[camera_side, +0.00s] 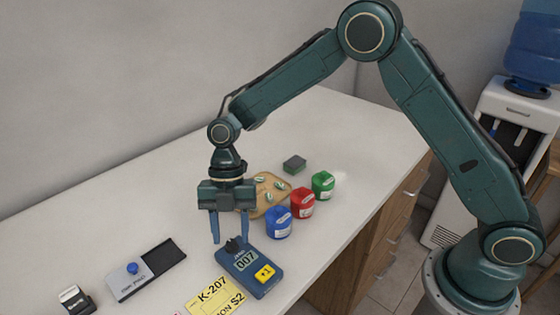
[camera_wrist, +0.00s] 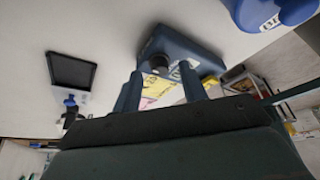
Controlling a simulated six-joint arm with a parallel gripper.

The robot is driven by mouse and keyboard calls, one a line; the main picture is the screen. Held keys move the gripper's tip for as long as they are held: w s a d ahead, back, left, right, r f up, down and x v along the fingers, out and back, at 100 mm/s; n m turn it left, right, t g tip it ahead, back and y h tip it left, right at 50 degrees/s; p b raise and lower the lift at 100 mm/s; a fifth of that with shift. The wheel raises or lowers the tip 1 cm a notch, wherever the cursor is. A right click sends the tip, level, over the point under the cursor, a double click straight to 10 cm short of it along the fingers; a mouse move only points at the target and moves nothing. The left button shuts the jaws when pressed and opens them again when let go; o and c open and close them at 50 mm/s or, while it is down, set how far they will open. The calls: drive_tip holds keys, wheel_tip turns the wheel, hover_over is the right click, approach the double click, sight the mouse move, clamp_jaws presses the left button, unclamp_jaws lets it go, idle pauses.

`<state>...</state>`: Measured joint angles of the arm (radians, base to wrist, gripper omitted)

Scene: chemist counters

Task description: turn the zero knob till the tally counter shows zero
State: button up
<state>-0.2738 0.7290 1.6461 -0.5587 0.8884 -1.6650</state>
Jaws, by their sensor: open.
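The tally counter (camera_side: 248,274) is a blue box on the counter, its display (camera_side: 245,260) reading 007, with a yellow +1 button (camera_side: 264,273). The dark zero knob (camera_side: 234,244) sticks out at its upper left end. The counter also shows in the wrist view (camera_wrist: 196,50), with the black knob (camera_wrist: 157,60) facing the fingers. My gripper (camera_side: 230,240) is open, its two blue fingers pointing down above the knob end of the counter. In the wrist view my gripper (camera_wrist: 165,85) has the knob between and beyond its fingertips. I cannot tell whether the fingers touch it.
Blue (camera_side: 278,222), red (camera_side: 302,202) and green (camera_side: 323,185) lidded jars stand right of the counter. A wooden tray (camera_side: 284,183) with small pieces lies behind my gripper. A yellow K-207 card (camera_side: 214,298) lies in front. A grey-black stamp pad (camera_side: 146,270) is at left.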

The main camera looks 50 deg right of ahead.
drive_tip(key=shift+s+a+f, duration=0.1)
drive_tip(key=shift+f, duration=0.15)
drive_tip(key=shift+c, duration=0.2)
clamp_jaws()
drive_tip(key=shift+m, duration=0.4)
